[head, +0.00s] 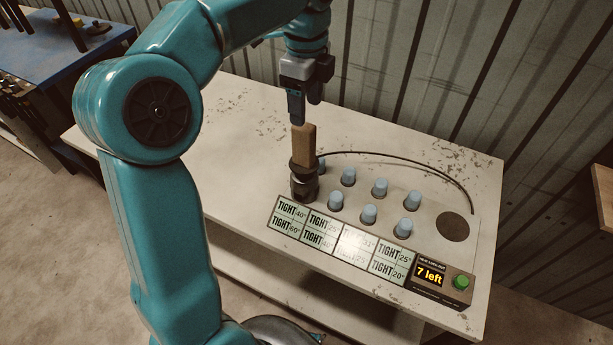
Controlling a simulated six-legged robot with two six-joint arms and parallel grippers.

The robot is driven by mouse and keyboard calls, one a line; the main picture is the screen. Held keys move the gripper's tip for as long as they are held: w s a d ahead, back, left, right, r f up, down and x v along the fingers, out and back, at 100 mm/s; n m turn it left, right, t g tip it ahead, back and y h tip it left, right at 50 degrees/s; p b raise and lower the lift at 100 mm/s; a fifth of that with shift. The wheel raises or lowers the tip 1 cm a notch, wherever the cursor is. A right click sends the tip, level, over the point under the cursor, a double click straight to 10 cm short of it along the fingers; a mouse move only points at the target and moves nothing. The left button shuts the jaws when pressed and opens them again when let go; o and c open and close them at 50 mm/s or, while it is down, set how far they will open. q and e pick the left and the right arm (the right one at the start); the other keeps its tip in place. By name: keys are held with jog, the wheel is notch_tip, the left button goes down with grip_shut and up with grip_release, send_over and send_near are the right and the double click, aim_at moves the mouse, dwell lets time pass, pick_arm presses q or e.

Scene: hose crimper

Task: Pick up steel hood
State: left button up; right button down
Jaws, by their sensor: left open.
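The steel hood (304,178) is a dark cup-like piece with a tall wooden handle (304,145). It stands upright at the left end of the sloped white panel's peg area, and what is under it is hidden. My left gripper (303,114) points down just above the top of the handle. It is open and empty, and I cannot tell whether a fingertip touches the wood. My right gripper is not in view.
Several pale blue pegs (380,187) stand on the panel beside the hood, near a dark round hole (452,226). Label tiles, a "7 left" display (430,273) and a green button (461,282) line its front. A thin dark cable (425,166) arcs behind. The white table (240,120) is clear at left.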

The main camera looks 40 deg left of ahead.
aim_at(304, 134)
pick_arm(q)
jog(key=shift+d+f, duration=0.1)
jog(key=shift+f, duration=0.85)
jog(key=shift+s+f, duration=0.35)
jog(key=shift+f, duration=0.1)
notch_tip(304, 134, down, 5)
jog(key=shift+r+b, duration=0.1)
jog(key=shift+b, duration=0.3)
jog(key=shift+s+f, duration=0.1)
jog(key=shift+f, duration=0.1)
jog(key=shift+c, duration=1.2)
grip_shut()
